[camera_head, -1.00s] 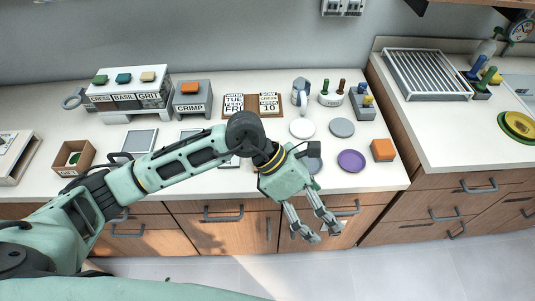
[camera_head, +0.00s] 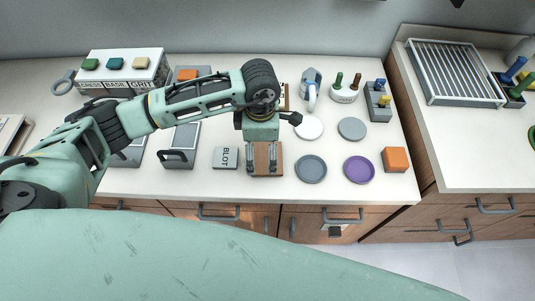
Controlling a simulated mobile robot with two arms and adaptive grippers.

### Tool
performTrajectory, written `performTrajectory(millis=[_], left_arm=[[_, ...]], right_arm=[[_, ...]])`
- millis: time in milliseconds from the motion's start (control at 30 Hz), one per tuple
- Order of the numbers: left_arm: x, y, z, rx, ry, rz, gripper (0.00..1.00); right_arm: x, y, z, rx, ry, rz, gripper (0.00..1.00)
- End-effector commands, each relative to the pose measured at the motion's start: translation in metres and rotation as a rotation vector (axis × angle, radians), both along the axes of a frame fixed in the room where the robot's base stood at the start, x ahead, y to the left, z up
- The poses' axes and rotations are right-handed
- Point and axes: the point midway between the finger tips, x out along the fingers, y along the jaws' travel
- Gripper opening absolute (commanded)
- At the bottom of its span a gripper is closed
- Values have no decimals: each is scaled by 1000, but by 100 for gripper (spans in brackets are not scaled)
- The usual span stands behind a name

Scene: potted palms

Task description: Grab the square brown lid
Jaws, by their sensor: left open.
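The square brown lid (camera_head: 266,158) lies near the front of the white counter (camera_head: 215,187), right of a grey block marked BLOT. It has a wood-brown top, and its back part is hidden under my left gripper. My left gripper (camera_head: 265,167) points down over it, open, with one finger at its left side and one at its right side. I cannot tell whether the fingers touch the lid. My right gripper is not in view.
The BLOT block (camera_head: 225,158) sits close to the left of the lid. A grey dish (camera_head: 311,169), a purple dish (camera_head: 359,169) and an orange cube (camera_head: 396,159) stand to the right. Grey handled trays (camera_head: 181,150) are to the left. The counter's front edge is near.

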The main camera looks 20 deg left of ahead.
Motion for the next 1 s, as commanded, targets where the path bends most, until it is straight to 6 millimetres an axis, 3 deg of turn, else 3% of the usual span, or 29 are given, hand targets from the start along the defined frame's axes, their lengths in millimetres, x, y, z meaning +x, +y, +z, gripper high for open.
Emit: performTrajectory(millis=[100,200,500,600,1000], left_arm=[[2,-1,-14,0,4,2,100],[4,-1,-30,0,4,1,100],[5,-2,-47,-2,-1,0,100],[5,-2,-47,-2,-1,0,99],[5,-2,-47,-2,-1,0,66]], right_arm=[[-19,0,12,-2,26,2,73],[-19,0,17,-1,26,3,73],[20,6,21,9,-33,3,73],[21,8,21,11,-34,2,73],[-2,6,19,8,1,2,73]])
